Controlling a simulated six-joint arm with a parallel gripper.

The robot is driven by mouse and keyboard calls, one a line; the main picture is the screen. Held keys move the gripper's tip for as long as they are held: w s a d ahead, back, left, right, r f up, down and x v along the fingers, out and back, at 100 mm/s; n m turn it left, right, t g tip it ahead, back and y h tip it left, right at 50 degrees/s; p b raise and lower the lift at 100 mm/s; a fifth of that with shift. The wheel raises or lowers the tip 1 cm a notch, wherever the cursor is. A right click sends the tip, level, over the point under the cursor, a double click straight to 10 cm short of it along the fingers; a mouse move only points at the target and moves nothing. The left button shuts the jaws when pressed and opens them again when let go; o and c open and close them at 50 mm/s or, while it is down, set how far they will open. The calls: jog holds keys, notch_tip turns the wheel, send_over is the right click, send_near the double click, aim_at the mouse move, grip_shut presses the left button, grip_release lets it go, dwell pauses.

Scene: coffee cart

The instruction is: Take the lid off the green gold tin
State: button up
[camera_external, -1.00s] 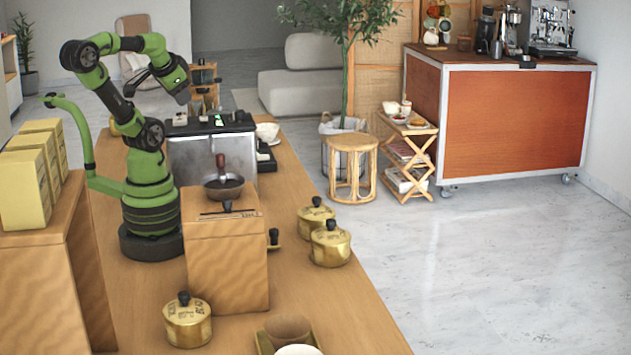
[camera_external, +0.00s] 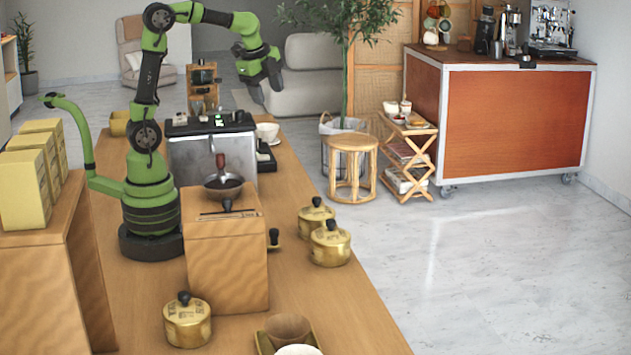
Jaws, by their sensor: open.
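Several gold tins with dark-knobbed lids stand on the wooden counter. One tin (camera_external: 187,324) is at the front left, lid on. Two more, the back tin (camera_external: 314,222) and the nearer tin (camera_external: 330,248), stand close together by the right edge, lids on. I cannot tell which one is the green gold tin. My gripper (camera_external: 268,96) is open and empty, high above the counter's far end, well away from all the tins.
A wooden grinder box (camera_external: 228,262) with a metal bowl stands mid-counter, between the front tin and the right-hand pair. Behind it is a coffee machine (camera_external: 212,155). Cups on a tray (camera_external: 262,343) are at the front. Yellow boxes (camera_external: 25,190) stand at left.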

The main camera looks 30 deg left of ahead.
jog(key=s+d+f+m+g, duration=0.1)
jog(key=d+f+m, duration=0.35)
jog(key=d, duration=0.25)
jog(key=s+d+f+m+g, duration=0.1)
jog(key=d+f+m, duration=0.2)
jog(key=d+m, duration=0.3)
jog(key=m+g+y, duration=0.1)
jog(key=m, duration=0.5)
send_over(331, 220)
notch_tip(331, 220, down, 11)
jog(key=shift+a+f, duration=0.1)
jog(key=shift+a, duration=0.05)
jog(key=shift+n, duration=0.25)
notch_tip(331, 220, down, 6)
jog(key=shift+r, duration=0.1)
grip_shut()
